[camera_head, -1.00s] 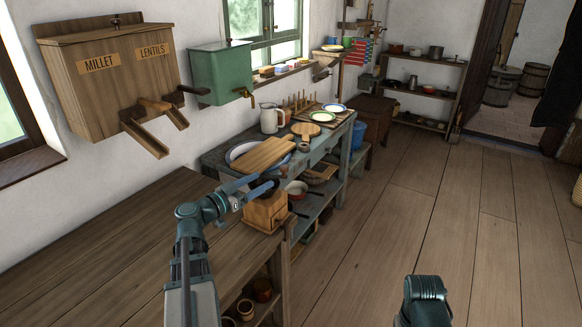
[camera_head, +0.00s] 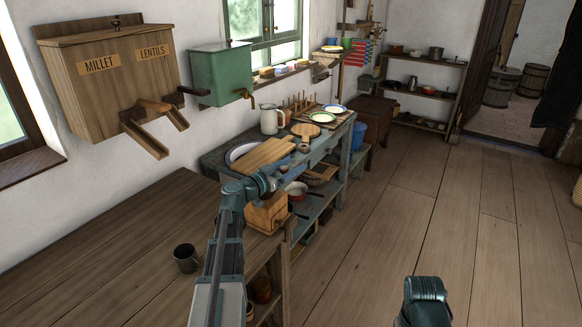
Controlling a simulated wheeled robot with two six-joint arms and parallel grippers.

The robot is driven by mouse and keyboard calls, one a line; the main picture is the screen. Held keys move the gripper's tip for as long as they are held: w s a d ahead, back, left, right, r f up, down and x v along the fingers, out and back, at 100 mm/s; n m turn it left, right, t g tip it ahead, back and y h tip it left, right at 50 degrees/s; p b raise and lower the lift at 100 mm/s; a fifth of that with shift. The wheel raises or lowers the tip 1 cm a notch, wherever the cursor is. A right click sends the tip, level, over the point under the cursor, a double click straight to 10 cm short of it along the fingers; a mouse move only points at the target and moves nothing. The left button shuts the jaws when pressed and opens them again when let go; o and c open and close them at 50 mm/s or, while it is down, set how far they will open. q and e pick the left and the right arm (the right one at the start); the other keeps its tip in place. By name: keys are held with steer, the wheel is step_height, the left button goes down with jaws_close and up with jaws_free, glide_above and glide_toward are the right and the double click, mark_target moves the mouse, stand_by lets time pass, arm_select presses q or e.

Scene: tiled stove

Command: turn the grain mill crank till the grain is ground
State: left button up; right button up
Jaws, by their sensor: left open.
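The grain mill (camera_head: 266,215) is a light wooden box near the right end of the brown worktop. My left gripper (camera_head: 283,170) is open, over the mill's top and slightly beyond it. My wrist and fingers hide the mill's top, and I cannot make out the crank or any grain. I cannot tell whether the fingers touch the mill. Of my right arm only a dark link shows at the bottom right; its gripper is out of view.
A dark mug (camera_head: 186,259) stands on the brown worktop (camera_head: 120,240), which is otherwise mostly clear. Beyond the mill, a blue-grey table (camera_head: 215,158) holds a cutting board (camera_head: 264,153), a pitcher (camera_head: 269,120) and plates. A millet and lentils bin (camera_head: 105,85) hangs on the wall.

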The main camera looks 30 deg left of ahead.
arm_select(q)
jaws_close()
stand_by(0.3)
stand_by(1.1)
